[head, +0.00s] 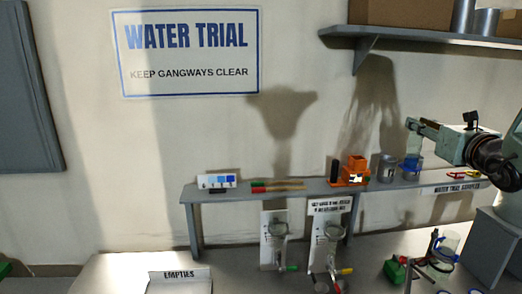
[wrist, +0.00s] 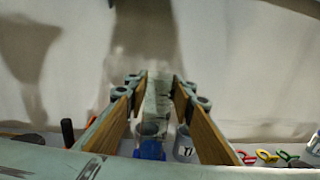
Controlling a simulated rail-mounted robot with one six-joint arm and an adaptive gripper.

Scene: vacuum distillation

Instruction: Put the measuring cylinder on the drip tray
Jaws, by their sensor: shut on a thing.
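The measuring cylinder (head: 413,152) is clear and upright, with a blue base (head: 411,168), at the right part of the wall shelf. My gripper (head: 413,124) is shut on its upper part. In the wrist view the clear cylinder (wrist: 156,112) stands between the two wooden-faced fingers, its blue base (wrist: 150,149) below. I cannot tell whether the base touches the shelf or hangs just above it. I cannot pick out the drip tray for certain; a white tray marked EMPTIES (head: 179,283) lies at the bottom of the head view.
On the shelf (head: 225,195), a grey can (head: 388,168) and an orange object (head: 355,172) stand left of the cylinder; red and yellow rings (head: 463,174) lie right. Below are two tap boards (head: 330,235) and a glass beaker (head: 446,243). A higher shelf (head: 420,36) overhangs.

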